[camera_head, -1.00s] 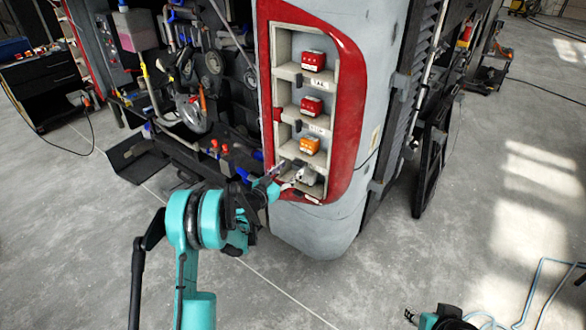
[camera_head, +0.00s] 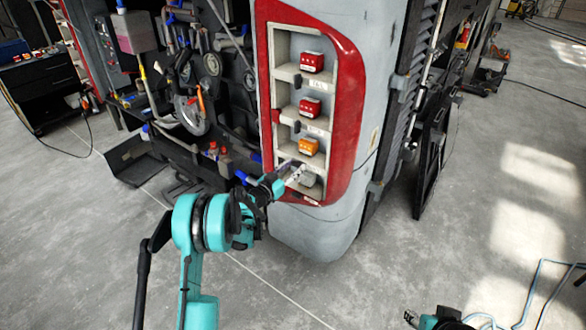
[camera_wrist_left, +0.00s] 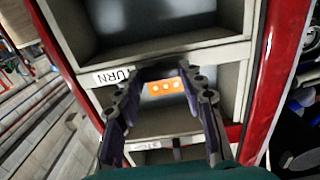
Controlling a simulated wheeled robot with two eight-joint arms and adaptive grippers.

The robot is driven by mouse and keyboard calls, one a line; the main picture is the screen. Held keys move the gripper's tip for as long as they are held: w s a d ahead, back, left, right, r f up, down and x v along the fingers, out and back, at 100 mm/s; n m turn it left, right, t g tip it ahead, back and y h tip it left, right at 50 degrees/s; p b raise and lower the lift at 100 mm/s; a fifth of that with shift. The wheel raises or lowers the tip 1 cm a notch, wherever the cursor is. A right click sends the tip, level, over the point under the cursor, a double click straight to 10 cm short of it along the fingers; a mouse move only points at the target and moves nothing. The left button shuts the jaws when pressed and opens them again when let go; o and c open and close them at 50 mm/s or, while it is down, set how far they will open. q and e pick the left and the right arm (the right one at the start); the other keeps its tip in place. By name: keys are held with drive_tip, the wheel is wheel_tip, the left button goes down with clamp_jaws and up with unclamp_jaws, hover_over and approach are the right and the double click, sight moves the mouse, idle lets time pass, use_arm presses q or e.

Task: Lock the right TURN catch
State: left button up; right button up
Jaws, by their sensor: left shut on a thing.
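The orange TURN lamp (camera_head: 307,147) sits in its compartment, second from the bottom of the red-framed tail panel (camera_head: 347,130). In the left wrist view its orange face with white dots (camera_wrist_left: 167,88) shows between my fingers, near the TURN label (camera_wrist_left: 113,77). My left gripper (camera_head: 296,172) is at the lip under the lamp, in front of the panel. In the left wrist view its dark fingers (camera_wrist_left: 163,85) close around something small at that compartment, likely the catch, which they mostly hide. My right gripper (camera_head: 411,317) is low at the bottom edge, small and unclear.
Two red lamps (camera_head: 312,62) sit in the upper compartments. A grey piece (camera_head: 308,180) is in the bottom compartment.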

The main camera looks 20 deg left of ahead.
use_arm(q)
drive_tip(key=n+b, duration=0.2)
drive_tip(key=n, duration=0.2)
drive_tip(key=n+b, duration=0.1)
drive_tip(key=n, duration=0.3)
drive_tip(key=shift+a+f+n+b, duration=0.1)
drive_tip(key=shift+n+b, duration=0.2)
drive_tip(key=shift+n, duration=0.1)
drive_tip(key=n+b, duration=0.1)
drive_tip(key=n, duration=0.3)
drive_tip(key=shift+n+b, duration=0.45)
drive_tip(key=shift+n, duration=2.05)
drive_tip(key=o, duration=1.2)
drive_tip(key=shift+w, duration=0.1)
drive_tip(key=shift+c, duration=0.2)
